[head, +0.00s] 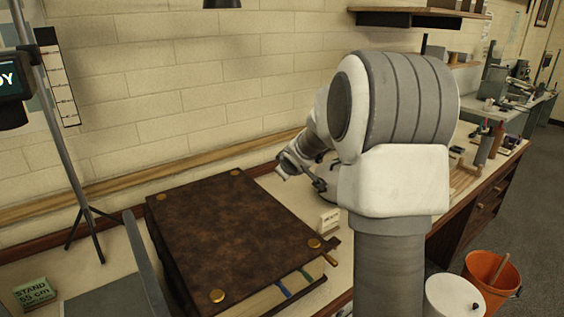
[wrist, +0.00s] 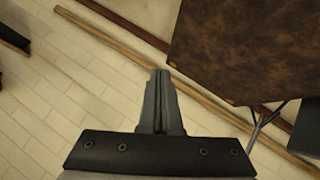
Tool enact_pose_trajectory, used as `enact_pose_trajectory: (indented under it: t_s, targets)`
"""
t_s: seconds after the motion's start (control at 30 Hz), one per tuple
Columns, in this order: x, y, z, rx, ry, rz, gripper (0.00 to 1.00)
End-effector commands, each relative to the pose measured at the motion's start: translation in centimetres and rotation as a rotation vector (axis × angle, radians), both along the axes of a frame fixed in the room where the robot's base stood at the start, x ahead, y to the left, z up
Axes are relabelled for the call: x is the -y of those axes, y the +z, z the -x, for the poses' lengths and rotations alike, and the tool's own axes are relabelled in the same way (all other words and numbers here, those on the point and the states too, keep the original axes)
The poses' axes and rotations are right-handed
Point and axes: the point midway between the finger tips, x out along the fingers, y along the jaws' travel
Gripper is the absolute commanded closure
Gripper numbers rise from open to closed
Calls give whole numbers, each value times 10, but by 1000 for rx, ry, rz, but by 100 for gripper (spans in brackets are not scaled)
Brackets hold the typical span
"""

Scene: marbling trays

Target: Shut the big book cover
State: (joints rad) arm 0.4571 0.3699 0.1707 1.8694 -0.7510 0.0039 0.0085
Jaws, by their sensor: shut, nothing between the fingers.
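The big book (head: 230,235) lies on the bench with its mottled brown cover down flat over the page block, as far as I can see. Brass studs sit at the cover's corners. Cream pages (head: 270,298) with a blue and a green ribbon show at the front edge. My gripper (head: 283,172) is shut and empty, up near the wall by the book's far right side, apart from the cover. In the wrist view, my shut fingers (wrist: 158,85) point at the wall side, and the brown cover (wrist: 245,45) fills the upper right.
A small white block (head: 328,222) stands right of the book. A tripod stand (head: 80,190) and a green label block (head: 34,293) are on the left. An orange bucket (head: 490,280) stands on the floor at right. The brick wall bounds the back.

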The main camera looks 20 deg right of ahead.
Motion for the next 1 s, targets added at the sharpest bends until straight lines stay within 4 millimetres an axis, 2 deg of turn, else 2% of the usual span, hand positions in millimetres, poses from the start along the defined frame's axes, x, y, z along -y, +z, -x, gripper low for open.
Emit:
enact_pose_trajectory:
  t_s: [0.47, 1.0]
  targets:
    - [21, -43, -4, -5, 1, -3, 100]
    - [55, -128, -11, -3, -2, -4, 100]
